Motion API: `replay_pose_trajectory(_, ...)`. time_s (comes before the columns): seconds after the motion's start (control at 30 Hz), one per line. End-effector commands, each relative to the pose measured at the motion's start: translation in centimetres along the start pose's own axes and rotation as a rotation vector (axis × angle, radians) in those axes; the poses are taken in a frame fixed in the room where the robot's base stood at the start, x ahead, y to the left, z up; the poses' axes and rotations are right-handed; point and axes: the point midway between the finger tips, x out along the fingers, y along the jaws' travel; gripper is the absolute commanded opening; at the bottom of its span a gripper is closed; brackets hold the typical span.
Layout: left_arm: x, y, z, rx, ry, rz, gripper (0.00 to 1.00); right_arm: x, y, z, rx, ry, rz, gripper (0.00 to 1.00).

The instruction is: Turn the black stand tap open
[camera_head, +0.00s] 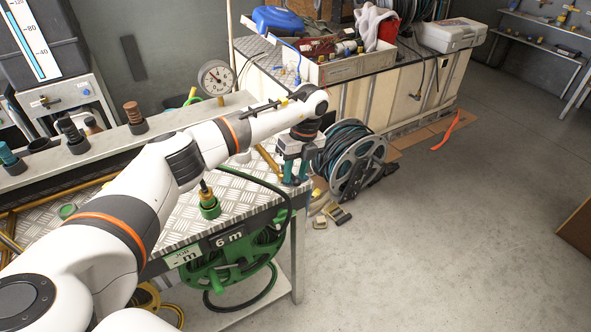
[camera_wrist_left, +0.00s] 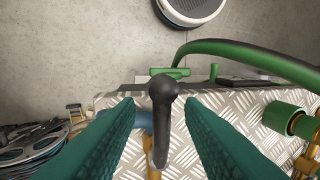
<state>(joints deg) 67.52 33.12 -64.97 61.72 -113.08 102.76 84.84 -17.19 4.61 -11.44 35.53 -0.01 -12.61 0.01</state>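The black stand tap's dark lever (camera_wrist_left: 163,112) shows in the left wrist view, with a rounded end toward the camera. A blue part and a brass-coloured pipe (camera_wrist_left: 152,158) show beneath it. My left gripper (camera_wrist_left: 160,104) is open, its two teal fingers on either side of the lever with a visible gap on each side. In the head view my left gripper (camera_head: 295,172) points down at the right end of the metal bench, and it hides most of the tap there. My right gripper is not in view.
The tread-plate bench (camera_head: 165,228) carries a green hose fitting (camera_head: 208,207) and a pressure gauge (camera_head: 216,78). A green hose reel (camera_head: 205,272) hangs at its front. A grey hose reel (camera_head: 358,165) stands on the floor to the right. The floor (camera_head: 440,240) further right is clear.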

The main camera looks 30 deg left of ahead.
Motion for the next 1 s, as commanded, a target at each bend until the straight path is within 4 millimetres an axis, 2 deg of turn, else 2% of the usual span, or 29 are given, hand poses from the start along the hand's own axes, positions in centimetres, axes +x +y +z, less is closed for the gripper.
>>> replay_pose_trajectory(0.17, -0.6, 0.0, -0.1, -0.001, 0.001, 0.002, 0.35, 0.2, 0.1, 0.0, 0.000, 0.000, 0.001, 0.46)
replay_pose_trajectory(0.27, -2.0, 0.1, -0.1, 0.000, 0.002, 0.005, 0.35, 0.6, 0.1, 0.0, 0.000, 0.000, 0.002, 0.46)
replay_pose_trajectory(0.5, -7.1, 0.2, 0.0, 0.001, 0.003, 0.005, 0.35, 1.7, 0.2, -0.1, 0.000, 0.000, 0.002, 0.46)
replay_pose_trajectory(0.7, -10.5, 0.1, 0.0, 0.000, 0.001, 0.002, 0.35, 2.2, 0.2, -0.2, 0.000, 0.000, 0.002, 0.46)
replay_pose_trajectory(0.83, -11.7, 0.1, 0.1, 0.002, 0.001, 0.001, 0.35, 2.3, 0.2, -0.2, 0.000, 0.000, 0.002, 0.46)
replay_pose_trajectory(1.0, -12.0, 0.1, 0.1, 0.001, 0.000, -0.001, 0.35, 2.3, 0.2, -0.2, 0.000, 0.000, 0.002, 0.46)
